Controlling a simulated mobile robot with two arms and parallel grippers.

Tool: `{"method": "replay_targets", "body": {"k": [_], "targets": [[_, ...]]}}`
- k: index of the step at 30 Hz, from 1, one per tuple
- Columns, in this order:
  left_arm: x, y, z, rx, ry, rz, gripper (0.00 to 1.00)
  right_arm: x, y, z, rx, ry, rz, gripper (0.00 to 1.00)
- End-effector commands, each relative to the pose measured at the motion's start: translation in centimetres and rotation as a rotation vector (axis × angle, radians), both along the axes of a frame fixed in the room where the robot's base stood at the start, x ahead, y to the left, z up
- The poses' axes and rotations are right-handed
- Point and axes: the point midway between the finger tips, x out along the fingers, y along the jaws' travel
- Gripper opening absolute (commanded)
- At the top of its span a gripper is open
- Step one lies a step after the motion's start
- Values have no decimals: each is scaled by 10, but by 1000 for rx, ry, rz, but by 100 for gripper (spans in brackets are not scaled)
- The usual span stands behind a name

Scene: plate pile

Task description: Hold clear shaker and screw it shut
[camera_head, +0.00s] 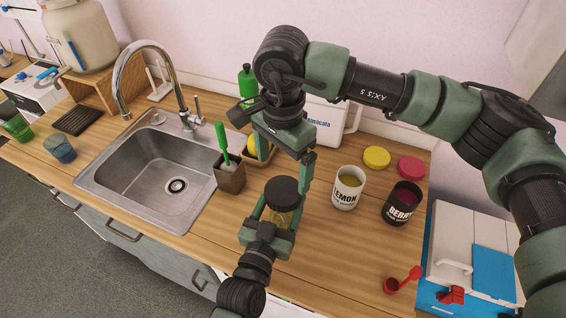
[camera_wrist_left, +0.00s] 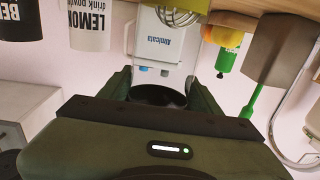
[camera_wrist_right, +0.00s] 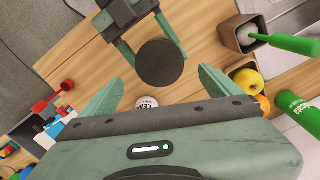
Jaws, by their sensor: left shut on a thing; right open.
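The clear shaker (camera_head: 283,217) stands upright in the head view, with a black round lid (camera_head: 281,190) on top and a yellowish tint in its body. My left gripper (camera_head: 279,208) is shut around the shaker's body from the front. The lid shows dark between the fingers in the left wrist view (camera_wrist_left: 158,96). My right gripper (camera_head: 285,163) is open and empty, pointing down above the lid and apart from it. The right wrist view shows the lid from above (camera_wrist_right: 159,63), ahead of the open fingers. Whether the lid is tight cannot be told.
A white LEMON tub (camera_head: 347,188) and a black BERRY tub (camera_head: 402,204) stand open to the right. Yellow (camera_head: 376,157) and red (camera_head: 411,167) lids lie behind them. A red scoop (camera_head: 403,280), a brush holder (camera_head: 230,177) and the sink (camera_head: 165,170) are around.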

Motion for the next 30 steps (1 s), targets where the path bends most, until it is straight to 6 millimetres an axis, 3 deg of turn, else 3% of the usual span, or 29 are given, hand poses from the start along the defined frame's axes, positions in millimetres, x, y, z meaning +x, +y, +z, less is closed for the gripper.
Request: {"method": "replay_targets", "body": {"k": [15, 28, 30], "targets": [[0, 0, 1, 0, -1, 0, 0, -1, -1, -69, -1, 3, -2, 93], [0, 0, 1, -1, -2, 0, 0, 0, -1, -78, -1, 1, -1, 93], [0, 0, 1, -1, -2, 0, 0, 0, 0, -78, -1, 1, -1, 73]]}}
